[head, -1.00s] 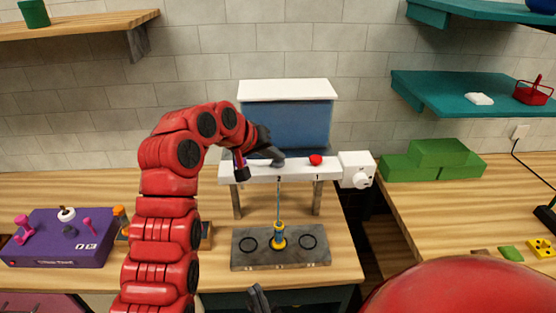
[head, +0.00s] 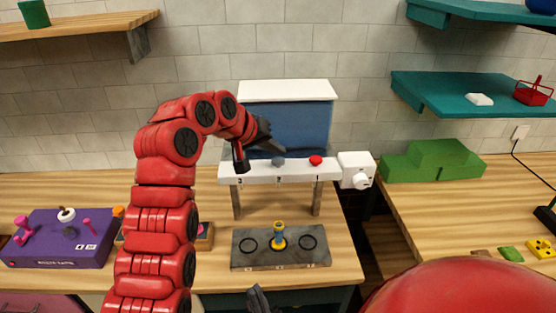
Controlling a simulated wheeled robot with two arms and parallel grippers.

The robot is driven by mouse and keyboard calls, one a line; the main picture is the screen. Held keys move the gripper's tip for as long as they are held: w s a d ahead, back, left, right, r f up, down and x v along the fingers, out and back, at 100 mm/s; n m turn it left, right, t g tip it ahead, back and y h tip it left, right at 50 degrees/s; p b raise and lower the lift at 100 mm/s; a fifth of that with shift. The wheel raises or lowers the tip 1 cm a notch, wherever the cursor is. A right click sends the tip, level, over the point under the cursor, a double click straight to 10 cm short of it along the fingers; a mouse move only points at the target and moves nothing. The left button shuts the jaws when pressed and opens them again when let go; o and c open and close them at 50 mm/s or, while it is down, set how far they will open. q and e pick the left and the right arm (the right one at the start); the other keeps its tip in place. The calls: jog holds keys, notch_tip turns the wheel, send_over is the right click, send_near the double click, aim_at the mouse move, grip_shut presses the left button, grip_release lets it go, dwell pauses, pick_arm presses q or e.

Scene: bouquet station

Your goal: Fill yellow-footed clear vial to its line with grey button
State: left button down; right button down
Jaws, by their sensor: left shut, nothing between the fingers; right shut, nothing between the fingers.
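The clear vial (head: 280,235) stands upright in the middle ring of the grey tray, under the dispenser's white bar. Its foot is yellow, and blue-grey shows inside it; its fill line is too small to make out. The grey button (head: 279,162) is on top of the white bar (head: 258,173), above the number 2.
A red button (head: 316,160) and a white dial box (head: 356,170) are at the bar's right. The blue tank (head: 295,122) stands behind. The grey tray (head: 300,262) has empty rings either side. A purple box (head: 62,240) sits left; green blocks (head: 430,160) sit right.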

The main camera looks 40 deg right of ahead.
aim_at(275, 163)
pick_arm(q)
jog(key=shift+r+p, duration=0.45)
jog(key=shift+r, duration=2.1)
